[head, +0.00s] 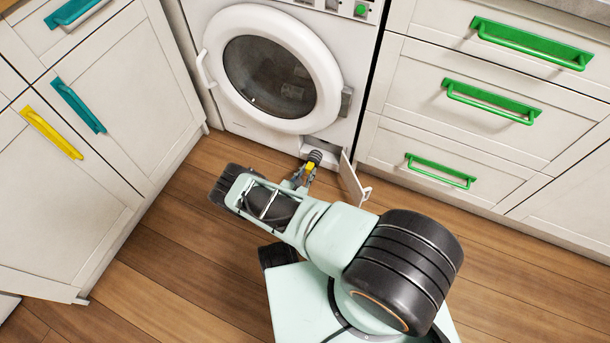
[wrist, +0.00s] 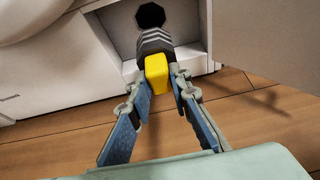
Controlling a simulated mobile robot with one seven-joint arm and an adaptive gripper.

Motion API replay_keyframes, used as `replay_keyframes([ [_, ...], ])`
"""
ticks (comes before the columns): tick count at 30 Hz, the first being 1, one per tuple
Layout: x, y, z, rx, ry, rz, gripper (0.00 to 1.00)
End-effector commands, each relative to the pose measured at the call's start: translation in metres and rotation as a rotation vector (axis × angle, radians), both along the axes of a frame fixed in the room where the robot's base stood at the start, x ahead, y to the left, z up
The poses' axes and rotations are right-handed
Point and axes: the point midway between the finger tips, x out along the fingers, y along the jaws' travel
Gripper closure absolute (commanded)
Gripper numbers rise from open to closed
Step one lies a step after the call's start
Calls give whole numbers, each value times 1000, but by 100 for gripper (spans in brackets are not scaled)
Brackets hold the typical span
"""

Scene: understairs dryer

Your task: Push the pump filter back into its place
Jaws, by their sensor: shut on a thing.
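The pump filter has a yellow grip (wrist: 157,76) and a dark ribbed body (wrist: 155,43); it also shows in the head view (head: 314,157). My gripper (wrist: 162,80) is shut on the yellow grip, low in front of the dryer (head: 268,70). The filter points at a dark round opening (wrist: 150,15) inside the white recess (wrist: 195,28) at the machine's base. The filter's far end lies just below the opening in the wrist view; I cannot tell whether it touches or has entered it. The small flap (head: 353,180) of the recess stands open on the right.
The flap also fills the right of the wrist view (wrist: 270,40), close beside my gripper. Drawers with green handles (head: 440,170) stand to the right, and white cabinets (head: 70,190) to the left. The wooden floor (head: 190,245) is clear left of my arm.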

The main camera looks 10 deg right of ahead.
Motion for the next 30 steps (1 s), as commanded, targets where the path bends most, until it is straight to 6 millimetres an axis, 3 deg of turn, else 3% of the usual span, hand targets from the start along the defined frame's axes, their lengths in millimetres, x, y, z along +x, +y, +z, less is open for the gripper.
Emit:
replay_keyframes([
  [18,39,-29,1,-1,-1,0,100],
  [30,48,-34,1,-2,-1,1,100],
])
